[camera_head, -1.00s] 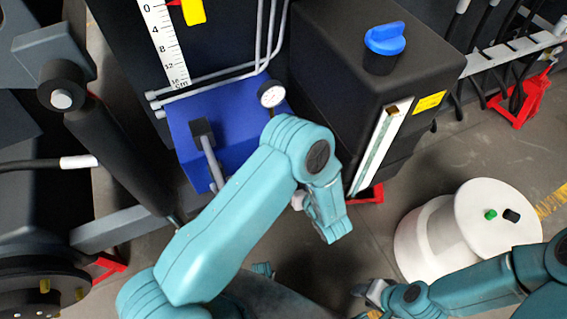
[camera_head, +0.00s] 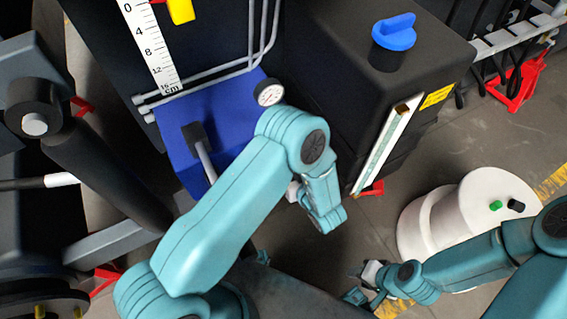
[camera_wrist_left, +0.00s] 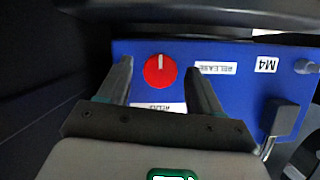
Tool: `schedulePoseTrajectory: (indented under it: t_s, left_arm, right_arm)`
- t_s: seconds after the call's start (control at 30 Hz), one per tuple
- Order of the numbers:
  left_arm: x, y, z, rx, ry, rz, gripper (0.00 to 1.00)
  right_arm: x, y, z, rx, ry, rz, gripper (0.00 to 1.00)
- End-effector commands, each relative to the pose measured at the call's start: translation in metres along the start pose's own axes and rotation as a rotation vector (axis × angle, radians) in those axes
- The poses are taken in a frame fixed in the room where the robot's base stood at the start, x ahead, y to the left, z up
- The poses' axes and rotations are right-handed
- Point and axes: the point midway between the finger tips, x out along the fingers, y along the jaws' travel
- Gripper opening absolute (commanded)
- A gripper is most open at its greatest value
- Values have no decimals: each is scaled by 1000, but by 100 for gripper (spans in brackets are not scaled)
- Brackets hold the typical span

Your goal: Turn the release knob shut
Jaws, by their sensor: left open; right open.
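The red release knob (camera_wrist_left: 160,71) is on the blue panel (camera_wrist_left: 240,90) in the left wrist view. Its white mark points up in that picture. My left gripper (camera_wrist_left: 160,67) is open, with one finger on each side of the knob; I cannot tell whether they touch it. An upside-down RELEASE label (camera_wrist_left: 215,68) is right of the knob. In the head view the knob is hidden; the blue unit (camera_head: 235,120) stands behind my left arm. My right gripper (camera_head: 361,284) is open and empty low in the head view, away from the unit.
A gauge (camera_head: 269,92) and a lever (camera_head: 203,155) are on the blue unit. A black tank (camera_head: 340,60) with a blue cap (camera_head: 394,31) stands to its right. A white round stand (camera_head: 430,225) is on the floor near my right arm.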

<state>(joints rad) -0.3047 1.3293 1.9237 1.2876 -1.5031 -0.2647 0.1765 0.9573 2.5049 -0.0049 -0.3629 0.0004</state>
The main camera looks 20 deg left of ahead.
Motion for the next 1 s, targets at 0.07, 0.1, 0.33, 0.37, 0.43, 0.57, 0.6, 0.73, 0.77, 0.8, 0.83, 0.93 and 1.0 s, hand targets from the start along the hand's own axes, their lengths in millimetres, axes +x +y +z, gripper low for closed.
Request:
schedulePoseTrajectory:
  t_s: [0.07,0.1,0.33,0.37,0.43,0.57,0.6,0.73,0.77,0.8,0.83,0.93,1.0]
  left_arm:
    - [0,0,2,0,0,0,65]
    - [0,0,2,0,0,-1,65]
    - [-2,0,4,0,0,-1,65]
    - [-3,0,4,0,0,-1,65]
    - [-3,0,4,0,0,-1,65]
    - [-3,0,4,0,0,-1,23]
    - [-3,0,4,0,0,-1,10]
    - [0,0,3,1,-1,-1,9]
    - [0,0,3,2,-1,-2,9]
    - [0,0,3,5,-1,-3,9]
    - [0,0,3,9,-1,-5,9]
    - [0,0,2,34,-2,-16,9]
    - [0,0,2,61,-2,-27,9]
  right_arm:
    - [1,0,0,-1,0,0,43]
    - [1,0,0,-1,0,0,43]
    - [1,0,0,0,0,0,43]
    - [1,0,0,0,0,0,43]
    - [1,0,0,0,0,0,43]
    - [1,0,0,0,0,0,43]
    - [1,0,0,0,0,0,43]
    - [1,0,0,-1,0,0,43]
    - [1,0,0,0,0,0,43]
    - [1,0,0,0,0,0,43]
    - [1,0,0,0,0,0,43]
    - [0,0,0,0,0,0,43]
    - [-1,0,0,-1,0,0,43]
